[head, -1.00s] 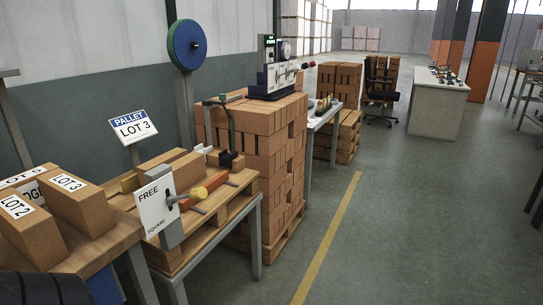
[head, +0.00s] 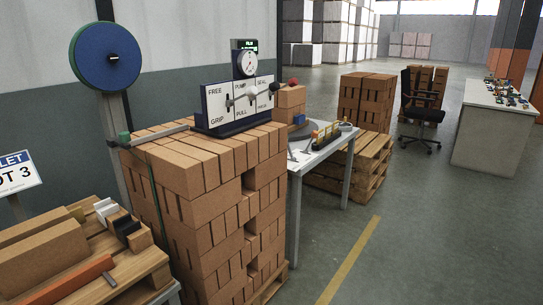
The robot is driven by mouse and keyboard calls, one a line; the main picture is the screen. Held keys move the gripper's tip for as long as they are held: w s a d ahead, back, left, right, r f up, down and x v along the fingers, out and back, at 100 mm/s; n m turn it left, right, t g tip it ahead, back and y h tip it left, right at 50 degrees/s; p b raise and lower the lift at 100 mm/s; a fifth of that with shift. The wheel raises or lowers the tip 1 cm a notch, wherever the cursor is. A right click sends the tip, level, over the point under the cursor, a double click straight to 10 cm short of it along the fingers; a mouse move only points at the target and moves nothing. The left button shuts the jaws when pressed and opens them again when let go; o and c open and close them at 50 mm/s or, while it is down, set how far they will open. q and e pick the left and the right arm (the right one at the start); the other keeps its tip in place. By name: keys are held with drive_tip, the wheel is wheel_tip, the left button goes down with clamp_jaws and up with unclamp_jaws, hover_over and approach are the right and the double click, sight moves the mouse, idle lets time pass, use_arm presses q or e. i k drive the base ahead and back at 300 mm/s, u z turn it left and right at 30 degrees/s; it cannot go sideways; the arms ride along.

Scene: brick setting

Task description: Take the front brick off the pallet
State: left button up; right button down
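A brick stack (head: 185,215) stands on a wooden pallet (head: 270,290) in the middle. A green strap (head: 155,190) runs down its left side. At lower left, a wooden bench pallet (head: 140,262) carries a long front brick (head: 40,268), with another brick (head: 35,225) behind it. A pallet sign reading LOT 3 (head: 15,172) is cut off by the left edge. I cannot tell from the picture which pallet is meant. Neither of my grippers is in view.
A strapping device (head: 240,100) with a gauge and levers sits on the stack. A blue reel (head: 108,57) stands behind on a post. An orange bar (head: 70,280) lies beside the front brick. A side table (head: 325,150) holds tools.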

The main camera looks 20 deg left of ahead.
sight(25, 264)
drive_tip(key=u, duration=1.1)
drive_tip(key=i, duration=1.05)
drive_tip(key=u, duration=0.8)
